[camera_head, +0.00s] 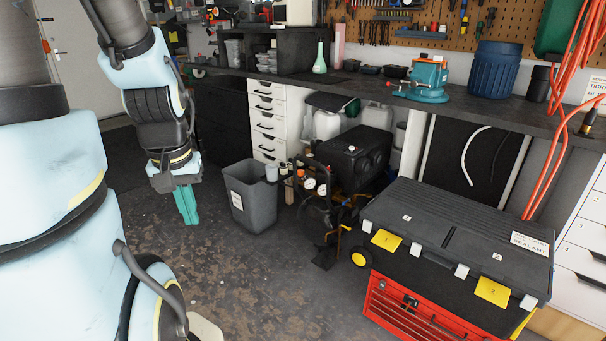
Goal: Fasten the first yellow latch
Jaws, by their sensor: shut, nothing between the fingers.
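A black toolbox (436,262) with a grey lid (470,222) stands at the lower right on a red drawer chest (408,306). The lid looks closed. The first yellow latch (386,240), marked 1, is on the left part of the box's front. A second yellow latch (492,291), marked 2, is on the right part. Both look like plates near the lid's edge; I cannot tell whether they are fastened. My gripper (188,222), with teal fingers, points down above the floor at the left, well away from the toolbox. It is shut and empty.
A grey bin (249,197) stands right of my gripper. A black compressor with gauges (318,205) stands between the bin and the toolbox. The workbench (460,112) runs behind, and orange hoses (563,110) hang at the right. The front floor is clear.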

